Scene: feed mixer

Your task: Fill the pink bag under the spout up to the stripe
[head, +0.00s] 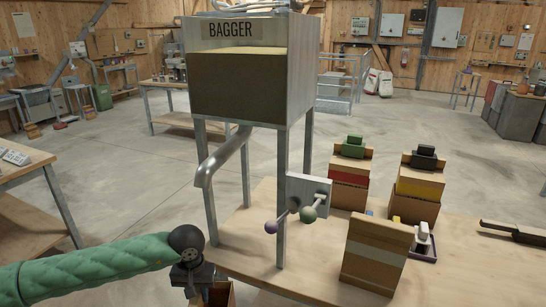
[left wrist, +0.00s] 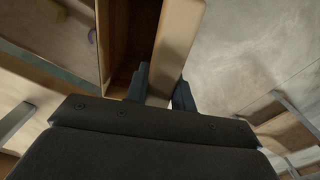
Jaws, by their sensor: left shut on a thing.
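The bagger (head: 237,85) stands on metal legs, with its bent metal spout (head: 222,160) hanging at the left side. My left gripper (head: 192,282) is low at the table's left edge, below and left of the spout. In the left wrist view, its fingers (left wrist: 160,92) are shut on the tan wall of an open brown container (left wrist: 176,40) with a dark inside. Part of that container (head: 219,294) shows below the gripper in the head view. No pink shows on it, and its stripe is hidden. My right gripper is out of view.
A brown bag with a tan stripe (head: 376,250) stands front right. Bags with red (head: 350,172) and yellow (head: 418,188) bands stand behind. Bare tabletop (head: 245,225) lies under the spout.

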